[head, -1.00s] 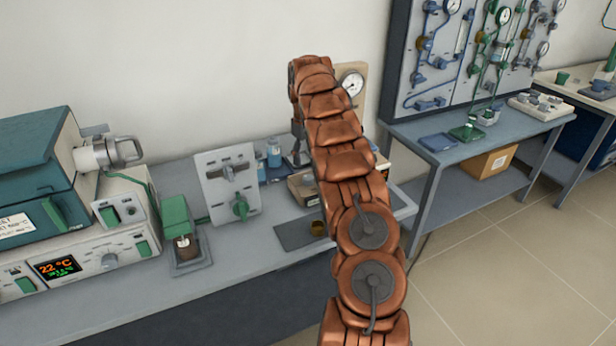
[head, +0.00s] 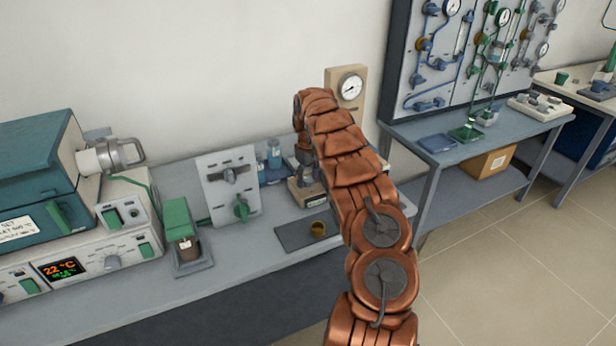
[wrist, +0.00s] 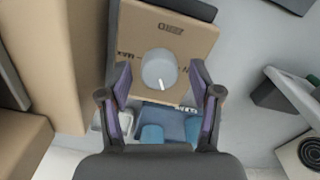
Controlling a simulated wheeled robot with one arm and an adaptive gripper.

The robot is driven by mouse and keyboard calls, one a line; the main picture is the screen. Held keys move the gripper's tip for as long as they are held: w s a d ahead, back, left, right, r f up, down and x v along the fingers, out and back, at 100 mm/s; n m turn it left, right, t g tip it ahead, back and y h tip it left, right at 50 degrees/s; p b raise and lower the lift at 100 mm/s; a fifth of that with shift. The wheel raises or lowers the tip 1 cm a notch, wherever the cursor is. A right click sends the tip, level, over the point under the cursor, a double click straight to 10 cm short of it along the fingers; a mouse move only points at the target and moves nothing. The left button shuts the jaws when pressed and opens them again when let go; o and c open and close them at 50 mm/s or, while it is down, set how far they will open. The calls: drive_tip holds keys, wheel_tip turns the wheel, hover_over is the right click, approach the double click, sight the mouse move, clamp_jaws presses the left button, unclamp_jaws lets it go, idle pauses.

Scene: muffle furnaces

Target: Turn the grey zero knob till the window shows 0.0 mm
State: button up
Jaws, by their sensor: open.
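The grey zero knob (wrist: 158,66) is round with a white pointer mark. It sits on the tan face of a box (wrist: 185,38) with dark lettering, upside down in the wrist view. My gripper (wrist: 160,76) is open, with one purple-padded finger on each side of the knob. A gap shows on both sides, and I cannot tell the height of the fingers over it. In the head view the tan box (head: 308,197) is partly hidden by my arm, and the knob cannot be made out there. No window reading can be read in either view.
A tan upright with a round dial (head: 350,86) stands behind my arm. A dark mat (head: 290,236) with a small brass cup (head: 318,229) lies in front of the box. A grey panel with a green handle (head: 241,207) stands to the left. Blue pieces (wrist: 152,133) lie near the fingers.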

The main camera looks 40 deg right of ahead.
drive_tip(key=shift+c, duration=0.2)
drive_tip(key=c, duration=1.1)
drive_tip(key=shift+f+m+b, duration=0.1)
drive_tip(key=shift+m+b, duration=0.3)
drive_tip(key=shift+a+m+b, duration=0.1)
drive_tip(key=shift+m+b, duration=0.75)
drive_tip(key=shift+m, duration=0.25)
drive_tip(key=shift+m+b, duration=0.6)
drive_tip(key=shift+m, duration=0.8)
drive_tip(key=shift+s, duration=0.1)
